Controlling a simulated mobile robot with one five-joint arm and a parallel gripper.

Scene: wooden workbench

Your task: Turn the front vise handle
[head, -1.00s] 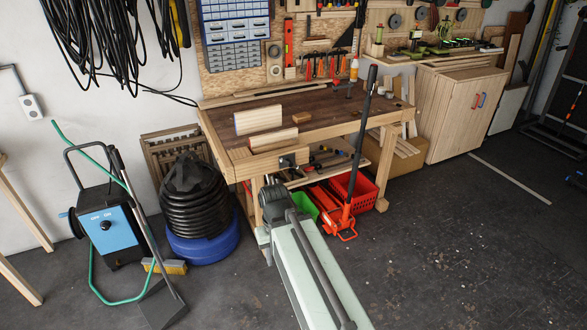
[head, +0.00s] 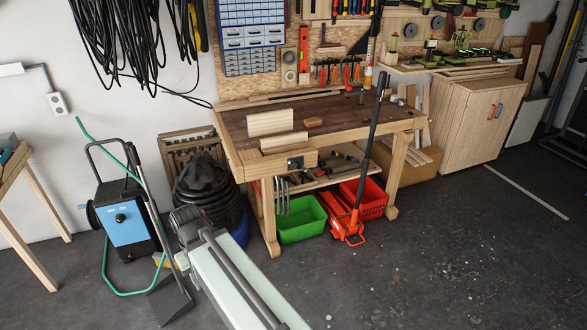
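The wooden workbench (head: 350,120) stands in the middle of the head view. Its front vise has a thick wooden jaw (head: 270,164) at the front left corner, with a dark metal plate (head: 295,163) on its face. I cannot make out the vise handle clearly at this size. My pale arm link rises from the bottom edge to a grey joint, left of and in front of the bench's left leg. My gripper is not visible, so I cannot see it touching anything.
A green crate (head: 302,219), a red crate (head: 368,194) and a red floor jack (head: 345,222) with a long black handle stand by the bench. Left are a black ribbed container (head: 207,190) and a blue machine (head: 122,222). The right floor is mostly clear.

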